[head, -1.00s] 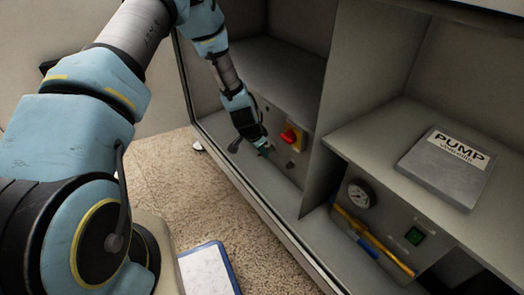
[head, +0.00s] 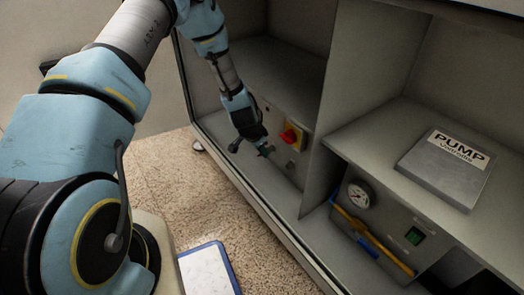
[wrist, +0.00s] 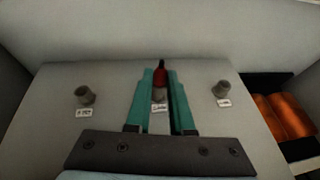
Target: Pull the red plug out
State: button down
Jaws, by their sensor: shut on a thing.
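The red plug (wrist: 160,76) has a dark tip and sits between the two teal fingers of my gripper (wrist: 161,78) in the wrist view. My gripper is shut on it. I cannot tell whether the plug is still seated in that socket. In the head view my gripper (head: 266,151) is low in the left bay of the cabinet, in front of the panel; the plug is too small to make out there.
Two other grey sockets (wrist: 85,95) (wrist: 220,90) flank the plug. A red and yellow rotary switch (head: 291,136) is close to my gripper. A cabinet divider (head: 325,130) stands to the right. Orange rolls (wrist: 280,117) show at the wrist view's right.

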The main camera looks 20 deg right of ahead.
jog(key=shift+s+a, duration=0.15)
jog(key=shift+a, duration=0.55)
jog(key=shift+s+a, duration=0.1)
jog(key=shift+a, duration=0.6)
dwell(0.4)
jog(key=shift+s+a+p, duration=0.2)
jog(key=shift+a+p, duration=0.05)
jog(key=shift+a, duration=0.6)
jog(key=shift+s+a+p, duration=0.15)
jog(key=shift+a+p, duration=0.05)
jog(key=shift+a, duration=0.6)
